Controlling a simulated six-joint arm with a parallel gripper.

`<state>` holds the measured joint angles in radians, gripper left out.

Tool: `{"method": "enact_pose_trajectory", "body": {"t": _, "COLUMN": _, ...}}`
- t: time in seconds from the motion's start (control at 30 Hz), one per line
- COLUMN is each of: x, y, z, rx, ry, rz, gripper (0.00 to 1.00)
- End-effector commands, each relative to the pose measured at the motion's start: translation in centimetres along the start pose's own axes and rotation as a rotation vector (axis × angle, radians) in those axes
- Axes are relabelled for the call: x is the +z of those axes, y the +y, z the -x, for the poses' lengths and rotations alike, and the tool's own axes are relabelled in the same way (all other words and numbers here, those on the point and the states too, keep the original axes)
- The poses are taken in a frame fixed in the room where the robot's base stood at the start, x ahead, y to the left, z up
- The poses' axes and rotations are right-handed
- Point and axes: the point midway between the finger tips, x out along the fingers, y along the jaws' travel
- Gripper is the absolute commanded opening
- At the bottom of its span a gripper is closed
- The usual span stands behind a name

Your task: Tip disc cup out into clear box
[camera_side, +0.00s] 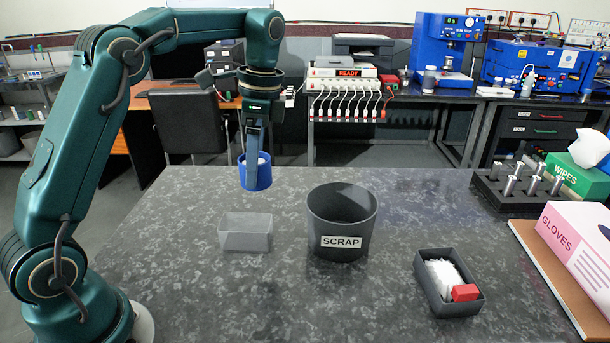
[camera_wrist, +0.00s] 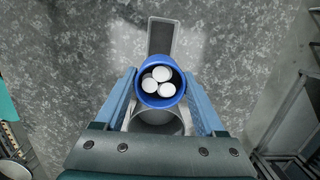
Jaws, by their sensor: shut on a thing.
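My gripper (camera_side: 254,150) points down and is shut on the blue disc cup (camera_side: 257,178). In the wrist view the two blue fingers (camera_wrist: 160,104) flank the cup, and its mouth shows several white round discs (camera_wrist: 157,74) inside. The cup looks roughly upright and seems to be held above the table, behind the clear box. The clear box (camera_side: 245,241) is a small see-through grey open tray on the table and looks empty. A rectangular tray, apparently this box, also shows beyond the cup in the wrist view (camera_wrist: 164,24).
A dark round SCRAP bin (camera_side: 341,218) stands right of the clear box. A black tray (camera_side: 436,294) with white material and a red block is farther right. A rack with metal posts (camera_side: 520,193) and a pink gloves box (camera_side: 577,240) are at the right. The table's front left is bare.

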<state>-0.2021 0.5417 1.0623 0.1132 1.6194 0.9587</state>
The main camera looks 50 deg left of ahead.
Motion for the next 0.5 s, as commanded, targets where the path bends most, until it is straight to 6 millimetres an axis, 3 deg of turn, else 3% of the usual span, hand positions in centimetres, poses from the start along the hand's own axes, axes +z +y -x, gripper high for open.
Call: {"method": "enact_pose_trajectory", "body": {"t": 0.5, "x": 0.49, "y": 0.05, "z": -0.95, "rx": 0.012, "ry": 0.299, "rz": 0.005, "gripper": 0.18}}
